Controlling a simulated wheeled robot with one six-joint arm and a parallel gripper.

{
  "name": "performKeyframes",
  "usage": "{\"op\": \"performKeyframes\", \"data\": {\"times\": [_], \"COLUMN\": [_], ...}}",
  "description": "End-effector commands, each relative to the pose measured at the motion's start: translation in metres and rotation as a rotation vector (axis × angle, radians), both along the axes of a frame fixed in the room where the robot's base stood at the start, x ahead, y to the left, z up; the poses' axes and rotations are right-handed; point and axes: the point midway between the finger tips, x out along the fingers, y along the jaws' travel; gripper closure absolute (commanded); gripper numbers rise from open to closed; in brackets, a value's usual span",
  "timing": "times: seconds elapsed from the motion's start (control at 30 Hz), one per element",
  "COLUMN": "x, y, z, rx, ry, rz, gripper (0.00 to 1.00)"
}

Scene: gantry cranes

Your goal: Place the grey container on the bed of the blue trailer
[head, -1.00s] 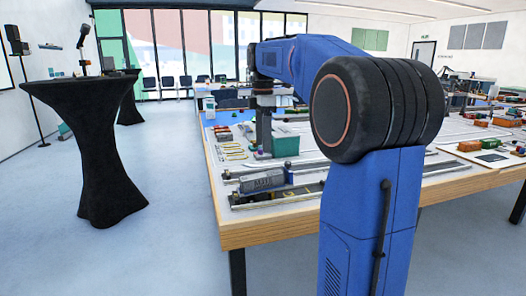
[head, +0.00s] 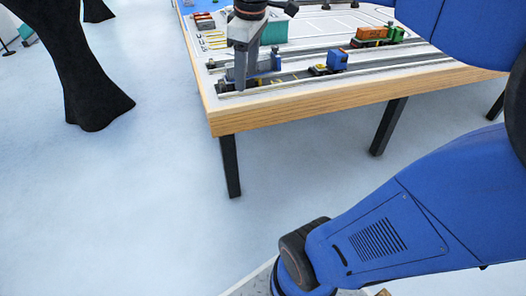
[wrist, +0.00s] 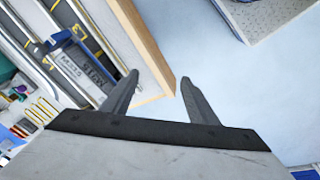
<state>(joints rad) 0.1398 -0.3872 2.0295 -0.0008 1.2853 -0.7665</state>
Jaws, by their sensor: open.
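My gripper (head: 240,82) is open, its fingers pointing down over the near left corner of the table. In the wrist view its two fingertips (wrist: 158,84) stand apart, with only table edge and floor between them. The grey container (wrist: 82,66), with dark lettering on its side, lies left of the fingers, beside the left one. In the head view my gripper mostly hides it. A blue vehicle part (head: 276,60) shows just right of the gripper. Another small blue vehicle (head: 337,60) with a low bed stands further right. I cannot tell which is the blue trailer.
The wooden table edge (head: 300,111) runs close in front of the gripper. A teal block (head: 274,31) stands behind it. An orange and green model vehicle (head: 378,36) is at the back right. Black-draped stand (head: 85,70) is on the left, with open floor between.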

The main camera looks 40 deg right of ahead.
Motion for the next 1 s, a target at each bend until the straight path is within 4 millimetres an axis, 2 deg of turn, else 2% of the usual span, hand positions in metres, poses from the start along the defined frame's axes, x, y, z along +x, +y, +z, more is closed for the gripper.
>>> {"op": "performKeyframes", "data": {"times": [0.03, 0.3, 0.5, 0.7, 1.0], "x": [-0.017, -0.089, -0.128, -0.144, -0.145], "y": [0.007, 0.036, 0.048, 0.052, 0.052], "z": [-0.011, -0.079, -0.126, -0.148, -0.15], "rx": [0.011, 0.104, 0.18, 0.218, 0.222], "ry": [-0.019, -0.124, -0.181, -0.205, -0.205], "rz": [-0.044, -0.333, -0.504, -0.581, -0.59], "gripper": [0.47, 0.47, 0.47, 0.47, 0.47]}}
